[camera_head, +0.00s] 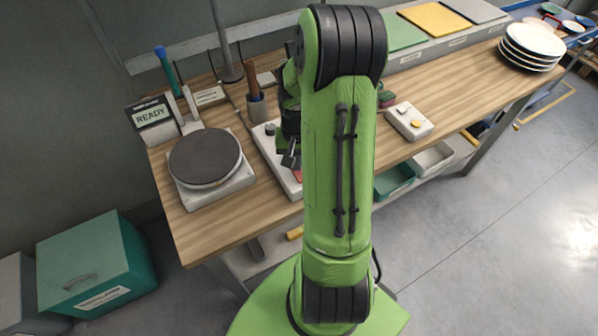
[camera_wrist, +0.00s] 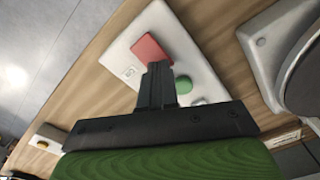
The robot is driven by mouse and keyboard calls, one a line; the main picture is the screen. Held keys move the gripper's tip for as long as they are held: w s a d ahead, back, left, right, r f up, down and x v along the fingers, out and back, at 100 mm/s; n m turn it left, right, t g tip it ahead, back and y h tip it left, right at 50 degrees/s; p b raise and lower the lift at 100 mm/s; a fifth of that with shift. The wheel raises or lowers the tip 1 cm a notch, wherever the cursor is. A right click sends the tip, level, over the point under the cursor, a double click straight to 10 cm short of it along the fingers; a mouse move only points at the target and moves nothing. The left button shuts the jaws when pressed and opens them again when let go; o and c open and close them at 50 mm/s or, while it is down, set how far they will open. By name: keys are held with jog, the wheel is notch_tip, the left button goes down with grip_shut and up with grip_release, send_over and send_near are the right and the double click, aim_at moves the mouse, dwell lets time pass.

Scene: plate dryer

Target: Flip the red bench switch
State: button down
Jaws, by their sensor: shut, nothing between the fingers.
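The red bench switch (camera_wrist: 149,50) is a flat red rocker on a white plate (camera_wrist: 193,46) on the wooden bench. In the wrist view my gripper (camera_wrist: 157,72) has its fingers together and empty, with the tips at the lower edge of the red rocker. I cannot tell whether they touch it. In the head view my gripper (camera_head: 291,158) is over the white plate (camera_head: 285,180), and only a sliver of red (camera_head: 298,175) shows beside my arm. A green round button (camera_wrist: 183,84) sits on the same plate, next to the fingers.
A round dark-topped device (camera_head: 205,158) stands left on the bench, with a READY display (camera_head: 150,115) behind it. A white box with a yellow button (camera_head: 409,121) is right of my arm. Stacked plates (camera_head: 531,46) stand far right. Bare wood (camera_head: 455,85) lies between.

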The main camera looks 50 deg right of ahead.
jog(key=shift+f+b, duration=0.3)
jog(key=shift+f, duration=0.1)
notch_tip(320, 180, up, 7)
jog(key=p, duration=0.5)
jog(key=shift+r+p, duration=0.15)
jog(key=shift+p, duration=0.25)
